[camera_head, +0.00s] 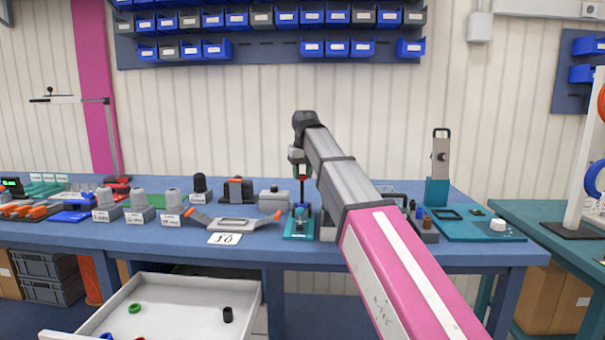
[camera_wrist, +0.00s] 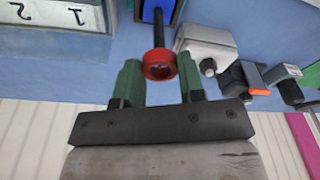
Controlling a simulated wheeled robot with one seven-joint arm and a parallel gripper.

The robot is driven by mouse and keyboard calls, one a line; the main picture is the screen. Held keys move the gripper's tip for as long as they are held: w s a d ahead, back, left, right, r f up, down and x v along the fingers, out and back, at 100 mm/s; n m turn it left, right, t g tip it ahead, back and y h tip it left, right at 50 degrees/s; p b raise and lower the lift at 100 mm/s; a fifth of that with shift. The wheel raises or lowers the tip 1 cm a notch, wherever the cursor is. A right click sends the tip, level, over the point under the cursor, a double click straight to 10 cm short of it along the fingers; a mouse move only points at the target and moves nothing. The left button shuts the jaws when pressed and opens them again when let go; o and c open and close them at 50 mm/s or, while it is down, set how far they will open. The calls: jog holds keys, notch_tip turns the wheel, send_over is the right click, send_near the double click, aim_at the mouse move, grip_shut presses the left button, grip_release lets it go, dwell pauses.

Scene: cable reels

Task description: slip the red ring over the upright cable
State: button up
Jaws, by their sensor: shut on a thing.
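The red ring (camera_wrist: 159,64) is between the two green fingers of my gripper (camera_wrist: 159,78) in the wrist view, and the gripper is shut on it. The black upright cable (camera_wrist: 157,28) runs from its base to the ring's far rim in that view. I cannot tell whether its tip is inside the ring or just beneath it. In the head view my gripper (camera_head: 301,170) points down over the small teal stand (camera_head: 298,231) on the blue bench. The ring is small there and partly hidden by the gripper.
A grey box (camera_head: 274,198) and a numbered card (camera_head: 225,239) are left of the stand. A teal fixture board (camera_head: 470,231) is to the right. An open white drawer (camera_head: 248,296) below holds a green ring (camera_head: 134,308) and a black piece (camera_head: 228,314).

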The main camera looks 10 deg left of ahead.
jog(key=shift+f, duration=0.2)
jog(key=shift+f, duration=0.65)
jog(key=o, duration=1)
jog(key=shift+c, duration=0.2)
notch_tip(320, 180, up, 11)
jog(key=s, duration=0.1)
jog(key=shift+s+d+f, duration=0.15)
jog(key=shift+s+d, duration=0.1)
jog(key=shift+d, duration=0.1)
